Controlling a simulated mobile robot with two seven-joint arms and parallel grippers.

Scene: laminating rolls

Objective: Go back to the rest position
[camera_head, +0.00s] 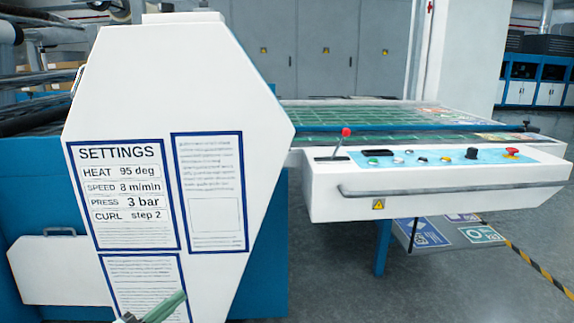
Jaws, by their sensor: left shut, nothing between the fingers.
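My left gripper (168,305) shows only in part at the bottom edge, left of centre. Its green finger slants up to the right in front of the lowest sheet on the white machine panel (200,80). It is shut and holds nothing. Whether it touches the panel I cannot tell. The rest of the left arm is out of the picture. My right gripper is not in view.
The laminating machine fills the left, with a settings sheet (122,195) on its panel. A control console (430,180) with a red-knobbed lever (346,133) and a handrail juts right.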

